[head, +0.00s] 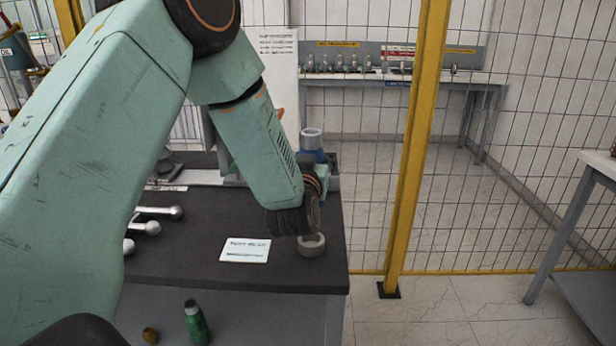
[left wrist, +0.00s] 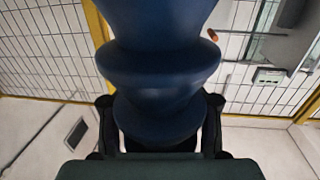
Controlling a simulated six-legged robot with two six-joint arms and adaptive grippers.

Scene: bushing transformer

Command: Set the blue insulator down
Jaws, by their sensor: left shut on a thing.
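The blue insulator (head: 313,156) shows in the head view just beyond my left wrist, roughly upright, with a grey collar on top. Its middle is hidden by my wrist. In the left wrist view the ribbed blue insulator (left wrist: 160,68) fills the centre. My left gripper (left wrist: 160,117) is shut on it, with a dark finger on each side. In the head view its fingers are hidden behind the wrist. A grey ring (head: 312,246) shows at the dark bench top below my wrist; I cannot tell whether it belongs to the insulator. My right gripper is not in view.
The dark bench (head: 190,255) holds a white label card (head: 245,250) and silver ball-ended rods (head: 160,212) on the left. A green bottle (head: 196,322) is below the bench front. A yellow post (head: 411,150) and mesh fence stand right of the bench.

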